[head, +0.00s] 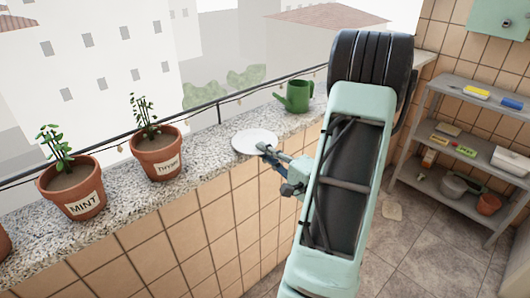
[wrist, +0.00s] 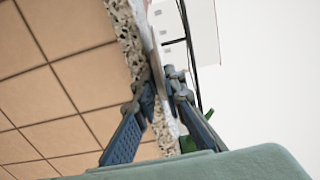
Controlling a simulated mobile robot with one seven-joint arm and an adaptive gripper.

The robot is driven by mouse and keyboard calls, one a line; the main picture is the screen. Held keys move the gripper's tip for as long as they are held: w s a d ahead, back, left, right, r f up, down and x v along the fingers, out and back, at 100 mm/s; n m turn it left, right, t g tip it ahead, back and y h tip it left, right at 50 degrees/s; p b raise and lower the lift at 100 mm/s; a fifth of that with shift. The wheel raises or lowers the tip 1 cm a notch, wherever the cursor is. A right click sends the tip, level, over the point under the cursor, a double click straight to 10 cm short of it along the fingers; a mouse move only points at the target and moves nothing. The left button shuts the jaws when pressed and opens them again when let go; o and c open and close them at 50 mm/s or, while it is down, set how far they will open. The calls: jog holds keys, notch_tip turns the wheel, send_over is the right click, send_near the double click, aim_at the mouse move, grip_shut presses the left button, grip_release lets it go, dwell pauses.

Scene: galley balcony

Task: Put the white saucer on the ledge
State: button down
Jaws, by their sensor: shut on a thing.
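The white saucer (head: 254,139) is level over the speckled stone ledge (head: 213,155), between the thyme pot and the green watering can. My gripper (head: 266,149) is shut on the saucer's near rim. In the wrist view, the fingertips (wrist: 161,80) pinch the saucer, which shows edge-on as a thin pale strip (wrist: 152,42) close beside the ledge's stone edge (wrist: 128,35). I cannot tell whether the saucer's underside touches the ledge. My arm hides part of the ledge to the right.
On the ledge stand a thyme pot (head: 158,154), a mint pot (head: 78,192) and a green watering can (head: 297,97). A dark railing (head: 205,106) runs along the far edge. A grey shelf (head: 465,143) with several items stands at the right. Bare ledge shows between the thyme pot and saucer.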

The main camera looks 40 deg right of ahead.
jog(key=shift+f+b, duration=0.2)
jog(key=shift+b, duration=0.1)
jog(key=c, duration=2)
grip_release()
jog(key=shift+r, duration=0.15)
